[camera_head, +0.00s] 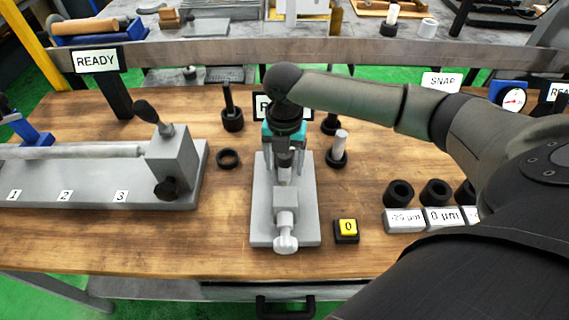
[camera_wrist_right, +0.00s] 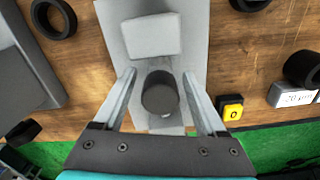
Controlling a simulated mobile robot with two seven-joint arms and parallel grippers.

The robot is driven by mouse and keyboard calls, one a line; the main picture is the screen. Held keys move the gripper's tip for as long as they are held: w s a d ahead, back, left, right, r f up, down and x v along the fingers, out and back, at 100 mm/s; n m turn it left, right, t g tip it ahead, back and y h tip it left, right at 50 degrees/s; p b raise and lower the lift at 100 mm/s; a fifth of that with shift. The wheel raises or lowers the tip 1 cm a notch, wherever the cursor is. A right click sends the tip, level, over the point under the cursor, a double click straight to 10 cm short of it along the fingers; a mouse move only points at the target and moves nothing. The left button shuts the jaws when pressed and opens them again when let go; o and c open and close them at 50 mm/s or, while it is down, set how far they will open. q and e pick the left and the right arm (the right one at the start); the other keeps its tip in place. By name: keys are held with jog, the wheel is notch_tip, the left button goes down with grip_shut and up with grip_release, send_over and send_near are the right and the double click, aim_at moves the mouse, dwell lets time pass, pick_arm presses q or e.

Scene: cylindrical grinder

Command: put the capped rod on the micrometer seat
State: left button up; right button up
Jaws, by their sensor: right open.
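The micrometer stand (camera_head: 262,220) is a grey plate with upright grey blocks and a round knob, in the middle of the table. My right gripper (camera_head: 285,168) points down over it, and its jaws (camera_wrist_right: 162,95) are open. A dark round cap (camera_wrist_right: 160,94), which looks like the top of the capped rod, is between the fingers with a gap on each side. It stands over the micrometer stand. The cap hides what is under it, so I cannot tell how the rod meets the seat. My left gripper is out of view.
A yellow button (camera_head: 347,227) sits right of the stand. A black ring (camera_head: 228,158) and a dark rod (camera_head: 231,108) are left. A pale rod in a black base (camera_head: 338,150) stands close on the right. A grey fixture (camera_head: 95,185) fills the left side.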

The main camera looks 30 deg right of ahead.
notch_tip(320, 180, up, 12)
jog(key=shift+f+p, duration=0.25)
jog(key=shift+p, duration=0.9)
